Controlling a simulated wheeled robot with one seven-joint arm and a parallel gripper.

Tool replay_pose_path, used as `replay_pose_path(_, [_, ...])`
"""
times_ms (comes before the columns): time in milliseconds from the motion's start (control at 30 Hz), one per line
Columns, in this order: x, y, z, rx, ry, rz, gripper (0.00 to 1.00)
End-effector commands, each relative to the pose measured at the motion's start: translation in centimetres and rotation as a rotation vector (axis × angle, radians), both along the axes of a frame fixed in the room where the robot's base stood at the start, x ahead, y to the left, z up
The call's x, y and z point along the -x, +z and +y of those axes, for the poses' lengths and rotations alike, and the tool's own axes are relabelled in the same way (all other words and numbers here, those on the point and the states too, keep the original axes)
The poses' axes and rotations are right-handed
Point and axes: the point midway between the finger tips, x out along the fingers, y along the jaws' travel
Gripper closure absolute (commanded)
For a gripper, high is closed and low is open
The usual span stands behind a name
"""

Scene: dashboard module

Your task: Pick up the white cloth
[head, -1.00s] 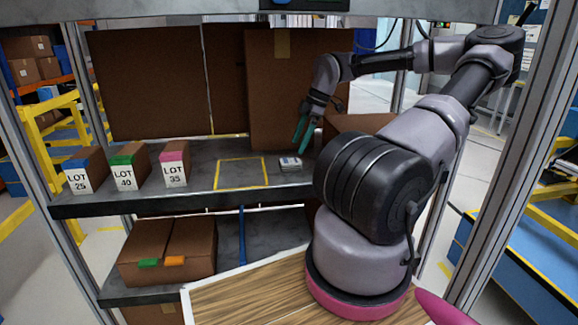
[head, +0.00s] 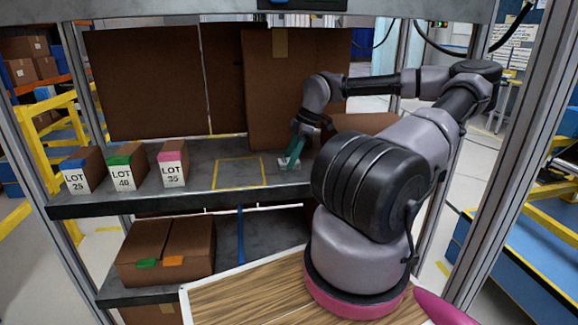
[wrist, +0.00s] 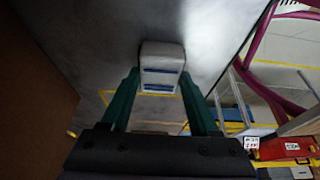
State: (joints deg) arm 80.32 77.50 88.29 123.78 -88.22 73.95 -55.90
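The white cloth (wrist: 162,62) is a small folded bundle with blue stripes, lying on the grey upper shelf. In the head view it (head: 283,163) is mostly hidden behind my fingers, right of the yellow taped square. My gripper (head: 289,164) points down at it with green fingers. In the wrist view my gripper (wrist: 160,88) is open, one finger on each side of the cloth's near part. I cannot tell whether the fingers touch it.
Three LOT boxes, blue (head: 82,170), green (head: 127,166) and pink (head: 173,164), stand on the shelf (head: 215,203) at left. A tall brown panel (head: 285,95) rises behind the cloth. The yellow taped square (head: 238,173) is empty. Brown cartons (head: 168,248) sit on the lower shelf.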

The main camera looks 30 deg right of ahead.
Motion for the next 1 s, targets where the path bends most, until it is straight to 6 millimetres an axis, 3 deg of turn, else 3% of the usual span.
replay_pose_path(33, [0.0, 0.0, 0.0, 0.0, 0.0, 0.0, 0.75])
replay_pose_path(100, [0.0, 0.0, 0.0, 0.0, 0.0, 0.0, 0.93])
replay_pose_path(367, [0.0, 0.3, -0.1, 0.001, 0.0, -0.001, 0.93])
replay_pose_path(467, [-0.1, 1.4, -0.1, 0.004, 0.0, -0.002, 0.93])
replay_pose_path(800, [0.0, 7.9, -0.1, 0.003, -0.001, -0.001, 0.93])
replay_pose_path(1000, [0.0, 9.9, 0.0, 0.001, 0.001, 0.0, 0.93])
